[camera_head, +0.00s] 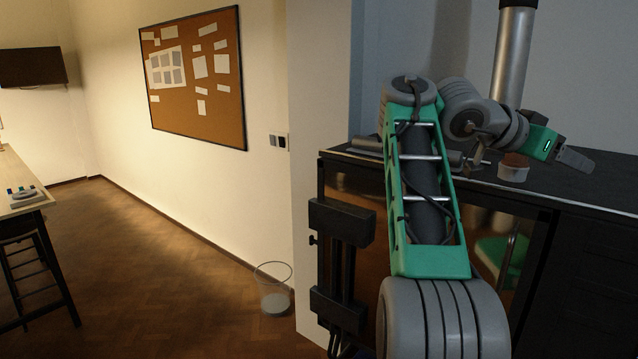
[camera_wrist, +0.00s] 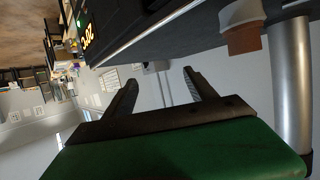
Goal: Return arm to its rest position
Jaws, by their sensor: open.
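My gripper (camera_wrist: 158,92) is open in the wrist view, with its two dark fingers spread and nothing between them. In the head view my green and grey arm is bent over the front of the dark counter (camera_head: 615,198), and my gripper (camera_head: 574,160) points to the right above the counter top. A small cup with a brown upper part and a pale lower part (camera_head: 513,173) stands on the counter just below and left of my gripper. It also shows at the top right of the wrist view (camera_wrist: 240,22). I cannot tell whether the gripper touches anything.
A metal pipe (camera_head: 511,60) rises behind the counter, close to my arm. A wire waste basket (camera_head: 274,290) stands on the floor by the wall. A wooden table (camera_head: 20,203) with a stool (camera_head: 22,265) is at the left. The floor between is clear.

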